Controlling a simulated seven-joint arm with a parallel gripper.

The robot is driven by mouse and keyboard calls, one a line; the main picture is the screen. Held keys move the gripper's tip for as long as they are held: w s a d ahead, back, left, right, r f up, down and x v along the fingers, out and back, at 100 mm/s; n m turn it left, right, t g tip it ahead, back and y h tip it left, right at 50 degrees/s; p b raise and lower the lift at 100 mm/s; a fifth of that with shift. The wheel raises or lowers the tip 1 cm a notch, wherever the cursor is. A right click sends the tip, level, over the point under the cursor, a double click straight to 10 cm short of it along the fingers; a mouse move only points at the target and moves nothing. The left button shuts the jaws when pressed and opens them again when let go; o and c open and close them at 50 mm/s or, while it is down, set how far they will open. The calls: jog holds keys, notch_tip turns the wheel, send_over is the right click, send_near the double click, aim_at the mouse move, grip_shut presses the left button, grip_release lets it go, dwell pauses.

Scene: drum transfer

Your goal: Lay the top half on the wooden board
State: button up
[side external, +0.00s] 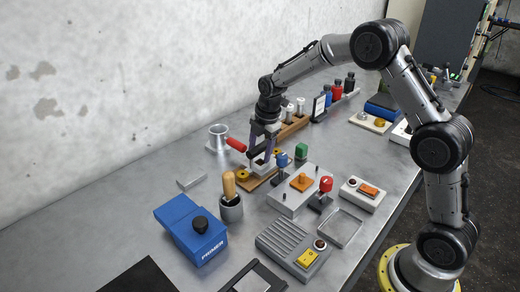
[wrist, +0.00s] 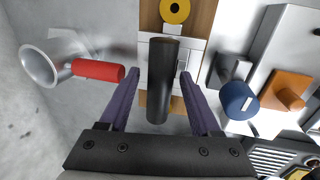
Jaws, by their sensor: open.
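The wooden board (side external: 254,184) lies on the bench below my gripper (side external: 262,156); it also shows in the wrist view (wrist: 205,30). A pale grey block (wrist: 150,50), which looks like the top half, is over the board, seemingly resting on it; its underside is hidden. A black cylindrical handle (wrist: 163,85) stands out from it, between the two purple fingers of my gripper (wrist: 160,78). The fingers are apart, with gaps visible on both sides of the handle. A yellow disc with a dark centre (wrist: 175,11) sits on the board beside the block.
A metal cup with a red handle (wrist: 100,71) is left of the board. A blue knob (wrist: 240,101) and an orange knob (wrist: 288,90) are close on the right. A pot with a wooden-handled tool (side external: 231,207) and a blue box (side external: 190,229) stand nearer the front.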

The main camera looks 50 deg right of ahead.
aim_at(265, 166)
jog(key=shift+r, duration=0.1)
notch_tip(265, 166, up, 12)
jog(key=s+f, duration=0.1)
jog(key=s, duration=0.1)
jog(key=s+a+r+m+t, duration=0.15)
jog(key=s+r+m, duration=0.25)
jog(key=s, duration=0.4)
jog(key=s+a+r+m, duration=0.2)
jog(key=s+r+m, duration=0.2)
jog(key=s, duration=0.3)
jog(key=s+f+m+t, duration=0.1)
jog(key=s+f+m, duration=0.1)
jog(key=s+m, duration=0.3)
jog(key=s+a+f+m+t, duration=0.1)
jog(key=s+m, duration=0.4)
jog(key=s, duration=0.7)
jog(key=shift+s+a+f, duration=0.2)
jog(key=shift+s+f, duration=0.15)
